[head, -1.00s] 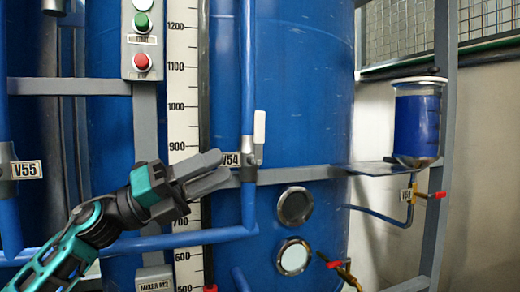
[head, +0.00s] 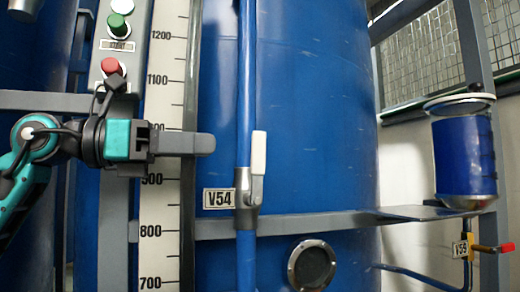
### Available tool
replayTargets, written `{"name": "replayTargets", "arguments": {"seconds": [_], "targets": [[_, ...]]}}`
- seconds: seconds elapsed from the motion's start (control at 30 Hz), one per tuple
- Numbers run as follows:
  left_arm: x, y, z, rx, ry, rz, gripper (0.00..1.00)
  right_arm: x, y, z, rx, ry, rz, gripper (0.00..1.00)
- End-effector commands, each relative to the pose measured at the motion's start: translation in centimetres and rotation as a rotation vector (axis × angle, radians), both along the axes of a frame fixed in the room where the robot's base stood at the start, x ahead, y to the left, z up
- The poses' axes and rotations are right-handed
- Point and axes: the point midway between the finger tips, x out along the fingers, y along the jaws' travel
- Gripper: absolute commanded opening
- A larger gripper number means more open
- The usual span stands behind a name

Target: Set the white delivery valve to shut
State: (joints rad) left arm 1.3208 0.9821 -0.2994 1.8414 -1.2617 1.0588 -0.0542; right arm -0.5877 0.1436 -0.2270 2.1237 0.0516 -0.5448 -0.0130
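The white delivery valve handle (head: 258,153) stands upright, in line with the blue vertical pipe (head: 246,80), on a grey valve body (head: 246,188). The V54 label plate (head: 219,198) is just left of the valve body. My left gripper (head: 207,144) points right at about the height of the handle, with its tips left of the handle and apart from it in the picture. Its fingers are seen edge-on and overlap, so the gap between them is hidden. My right gripper is not in view.
A large blue tank (head: 310,100) fills the background behind the pipe. A level scale (head: 165,75) and a push-button panel (head: 114,50) are on the left. A grey horizontal bar (head: 320,224) runs below the valve. A blue vessel (head: 464,155) and red-handled valve V59 (head: 492,248) are at right.

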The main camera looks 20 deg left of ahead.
Motion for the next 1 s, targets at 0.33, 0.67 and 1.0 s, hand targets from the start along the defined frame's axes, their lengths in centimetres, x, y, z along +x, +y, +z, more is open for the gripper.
{"name": "replayTargets", "arguments": {"seconds": [0.33,0.67,1.0], "targets": [[3.9,-5.9,0.0,-0.001,0.0,-0.004,0.37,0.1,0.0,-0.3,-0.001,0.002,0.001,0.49],[5.3,-7.9,0.0,-0.001,0.0,-0.001,0.37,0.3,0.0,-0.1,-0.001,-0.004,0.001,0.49],[5.4,-7.9,0.0,-0.001,0.002,-0.001,0.27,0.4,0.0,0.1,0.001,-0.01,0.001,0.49]]}}
